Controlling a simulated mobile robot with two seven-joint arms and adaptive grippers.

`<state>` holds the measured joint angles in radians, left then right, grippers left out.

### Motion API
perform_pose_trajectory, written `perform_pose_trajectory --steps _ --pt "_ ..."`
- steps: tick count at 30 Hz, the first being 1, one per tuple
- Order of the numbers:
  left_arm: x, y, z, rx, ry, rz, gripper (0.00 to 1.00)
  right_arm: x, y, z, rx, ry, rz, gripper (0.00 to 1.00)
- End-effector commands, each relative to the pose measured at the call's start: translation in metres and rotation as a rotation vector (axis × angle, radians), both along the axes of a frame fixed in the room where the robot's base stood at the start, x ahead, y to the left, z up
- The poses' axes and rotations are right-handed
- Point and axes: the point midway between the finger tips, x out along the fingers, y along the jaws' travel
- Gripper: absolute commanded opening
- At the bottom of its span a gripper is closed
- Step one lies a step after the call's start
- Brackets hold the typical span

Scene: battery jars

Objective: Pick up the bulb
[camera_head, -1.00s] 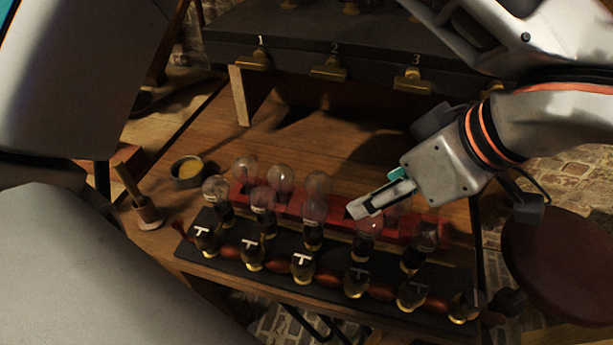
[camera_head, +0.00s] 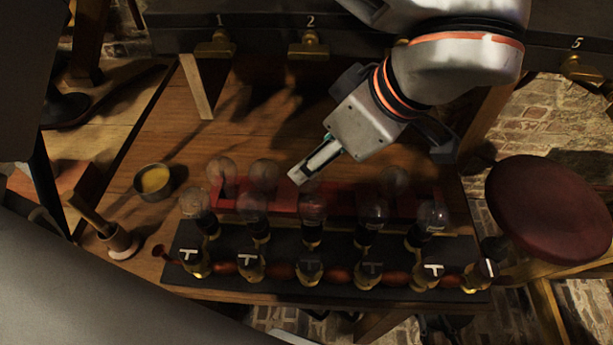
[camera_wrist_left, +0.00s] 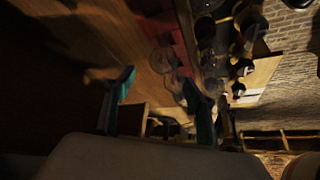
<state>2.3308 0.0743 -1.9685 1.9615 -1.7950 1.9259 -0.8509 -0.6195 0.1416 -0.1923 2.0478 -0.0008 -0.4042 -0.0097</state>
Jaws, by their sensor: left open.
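Several clear glass bulbs stand in two rows on the table. Bulbs in the back row (camera_head: 264,173) stand at a red rack (camera_head: 283,200). Bulbs in the front row (camera_head: 195,203) stand on brass-and-black holders along a dark board (camera_head: 340,247).
A dark numbered cabinet (camera_head: 265,35) is behind, and a round red stool (camera_head: 548,208) is at the right. Bare wood lies behind the rack.

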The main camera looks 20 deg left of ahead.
Motion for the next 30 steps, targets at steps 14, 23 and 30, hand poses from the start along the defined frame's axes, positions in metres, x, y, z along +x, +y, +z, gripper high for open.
perform_pose_trajectory --steps 14,23,30 --pt "0.005 0.024 -0.044 -0.001 0.001 -0.001 0.55 -0.001 -0.002 -0.007 -0.009 0.006 0.001 0.24" --pt "0.005 0.023 -0.043 -0.001 -0.001 0.0 0.21 -0.001 -0.002 -0.006 -0.01 0.003 0.001 0.24" --pt "0.005 0.023 -0.043 -0.001 0.0 -0.001 0.21 -0.001 -0.002 -0.007 -0.009 0.003 0.001 0.24"
